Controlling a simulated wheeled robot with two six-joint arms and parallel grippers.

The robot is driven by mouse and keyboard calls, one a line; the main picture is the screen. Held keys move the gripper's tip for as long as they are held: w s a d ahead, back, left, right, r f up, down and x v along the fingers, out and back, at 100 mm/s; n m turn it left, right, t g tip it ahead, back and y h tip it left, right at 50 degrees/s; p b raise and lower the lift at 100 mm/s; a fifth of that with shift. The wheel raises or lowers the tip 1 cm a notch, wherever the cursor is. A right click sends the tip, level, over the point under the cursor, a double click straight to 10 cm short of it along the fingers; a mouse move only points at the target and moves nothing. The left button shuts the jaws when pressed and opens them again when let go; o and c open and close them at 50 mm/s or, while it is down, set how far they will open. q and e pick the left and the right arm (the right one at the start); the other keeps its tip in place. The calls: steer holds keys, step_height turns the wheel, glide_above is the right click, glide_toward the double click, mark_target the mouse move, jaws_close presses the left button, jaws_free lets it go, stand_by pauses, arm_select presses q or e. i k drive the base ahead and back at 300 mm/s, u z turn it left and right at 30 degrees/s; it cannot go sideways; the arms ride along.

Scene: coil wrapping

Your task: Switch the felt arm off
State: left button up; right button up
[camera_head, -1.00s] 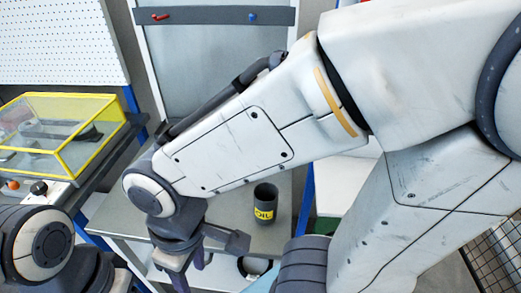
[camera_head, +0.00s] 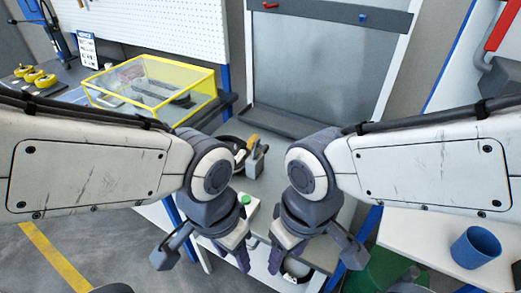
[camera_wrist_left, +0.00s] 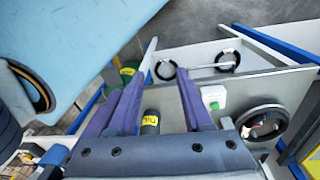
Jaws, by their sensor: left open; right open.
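I cannot tell for sure which part is the felt arm. A grey block with a yellow-tipped piece (camera_head: 254,155) stands by a black ring on the grey bench, between my arms. A white box with a green button (camera_head: 245,201) sits nearer; it also shows in the left wrist view (camera_wrist_left: 214,97), right of the fingers. My left gripper (camera_head: 232,258) is open and empty, pointing down near the bench's front; its purple fingers spread in the left wrist view (camera_wrist_left: 157,82). My right gripper (camera_head: 286,258) is open and empty beside it.
A yellow-framed clear cover (camera_head: 150,88) stands at the back left. A blue cup (camera_head: 476,247) stands on the white table at right. A grey panel (camera_head: 325,75) rises behind the bench.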

mark_target(253, 142)
steer(key=u, duration=1.4)
steer(key=i, duration=1.3)
steer(key=z, duration=2.95)
